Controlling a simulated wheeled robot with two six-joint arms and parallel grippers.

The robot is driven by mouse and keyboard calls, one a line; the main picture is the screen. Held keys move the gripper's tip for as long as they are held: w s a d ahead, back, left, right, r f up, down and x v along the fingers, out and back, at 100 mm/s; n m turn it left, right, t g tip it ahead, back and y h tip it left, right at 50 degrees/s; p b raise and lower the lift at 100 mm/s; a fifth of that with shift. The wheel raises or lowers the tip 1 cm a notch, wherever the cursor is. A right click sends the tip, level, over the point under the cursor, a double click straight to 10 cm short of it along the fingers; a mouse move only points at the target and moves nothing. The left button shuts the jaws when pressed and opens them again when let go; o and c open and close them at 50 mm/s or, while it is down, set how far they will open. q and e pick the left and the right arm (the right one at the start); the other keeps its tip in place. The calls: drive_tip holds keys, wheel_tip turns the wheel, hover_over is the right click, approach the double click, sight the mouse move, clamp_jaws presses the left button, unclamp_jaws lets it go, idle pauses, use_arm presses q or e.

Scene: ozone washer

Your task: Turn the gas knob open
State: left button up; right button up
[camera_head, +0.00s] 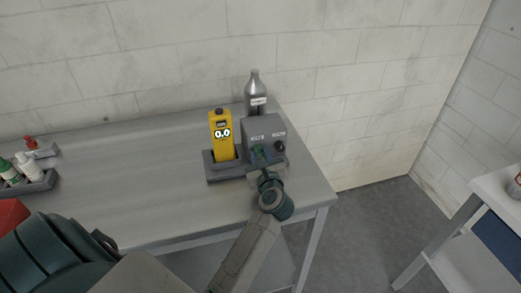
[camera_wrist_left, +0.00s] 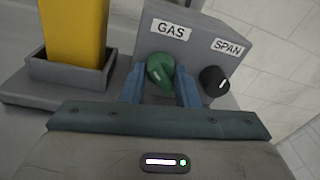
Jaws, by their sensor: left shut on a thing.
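The green gas knob (camera_wrist_left: 160,70) sits on the front of a grey box (camera_wrist_left: 188,28) under a label that reads GAS. My left gripper (camera_wrist_left: 162,84) has its two blue fingers on either side of the knob and is shut on it. In the head view my left gripper (camera_head: 262,158) reaches the front of the grey box (camera_head: 265,128) and mostly hides the knob. My right gripper is not in view.
A black knob (camera_wrist_left: 214,80) labelled SPAN is to the right. A yellow meter reading 0.0 (camera_head: 221,146) stands in a grey dock (camera_head: 212,174) left of the box. A grey gas bottle (camera_head: 254,88) is behind. The table's (camera_head: 150,150) middle is clear. Small bottles (camera_head: 28,168) stand at left.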

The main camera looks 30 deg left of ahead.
use_arm(q)
drive_tip(key=m+p, duration=0.4)
drive_tip(key=shift+r+g, duration=0.25)
drive_tip(key=shift+g, duration=0.05)
drive_tip(key=shift+f+m+y+p, duration=0.15)
drive_tip(key=shift+m+y+p, duration=0.15)
drive_tip(key=shift+m+p, duration=1.6)
drive_tip(key=shift+m, duration=0.3)
drive_tip(key=o, duration=1)
